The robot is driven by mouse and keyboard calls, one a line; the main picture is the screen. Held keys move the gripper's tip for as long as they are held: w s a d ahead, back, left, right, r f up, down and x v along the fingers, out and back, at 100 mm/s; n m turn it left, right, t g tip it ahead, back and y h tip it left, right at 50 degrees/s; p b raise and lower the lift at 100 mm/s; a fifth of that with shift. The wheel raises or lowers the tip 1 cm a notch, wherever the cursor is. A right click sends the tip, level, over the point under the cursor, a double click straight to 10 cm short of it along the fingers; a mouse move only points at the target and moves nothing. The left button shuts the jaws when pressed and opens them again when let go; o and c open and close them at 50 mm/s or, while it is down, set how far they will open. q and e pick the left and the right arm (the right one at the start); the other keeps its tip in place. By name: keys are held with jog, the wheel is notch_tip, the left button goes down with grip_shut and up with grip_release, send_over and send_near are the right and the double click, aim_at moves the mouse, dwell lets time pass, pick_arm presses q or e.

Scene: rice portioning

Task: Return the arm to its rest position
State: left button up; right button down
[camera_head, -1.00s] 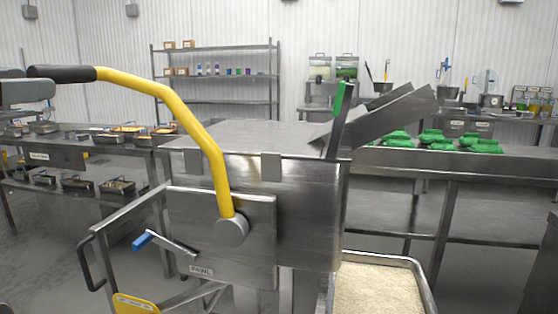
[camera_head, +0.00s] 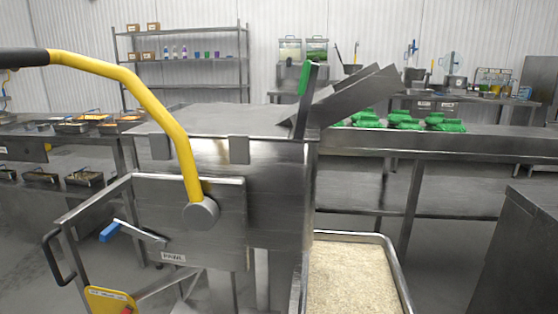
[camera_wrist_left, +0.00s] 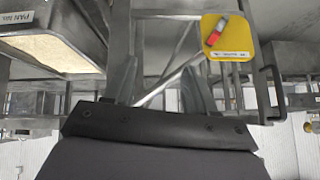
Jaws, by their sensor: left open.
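My left gripper (camera_wrist_left: 160,85) shows in the left wrist view, with its two grey fingers spread apart and nothing held between them. Steel frame bars of the machine show behind the fingers; I cannot tell how far off they are. In the head view neither gripper shows. The steel machine (camera_head: 265,190) stands in the middle, with a raised yellow lever (camera_head: 150,100) that has a black grip (camera_head: 22,57). No gripper is seen on the lever. My right gripper is in neither view.
A steel pan of rice (camera_head: 350,275) sits at the machine's right; the wrist view shows it at upper left (camera_wrist_left: 60,40). A yellow plate (camera_wrist_left: 229,38) hangs from the frame. Green packs (camera_head: 405,120) lie on the back counter. A steel cabinet (camera_head: 515,240) stands at right.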

pick_arm(q)
jog(key=s+d+f+g, duration=0.25)
jog(key=s+f, duration=0.35)
jog(key=s, duration=0.3)
jog(key=s+d+f+g, duration=0.2)
jog(key=s+d+f, duration=0.1)
jog(key=s+f, duration=0.4)
jog(key=w+d+r+t+h+p, duration=0.1)
jog(key=w+d+t+h+p, duration=0.1)
jog(key=w+t+p, duration=0.3)
jog(key=d+t+p, duration=0.1)
jog(key=t+p, duration=0.1)
jog(key=p, duration=0.2)
jog(key=shift+w+r+p, duration=0.2)
jog(key=shift+r+p, duration=0.2)
dwell(0.5)
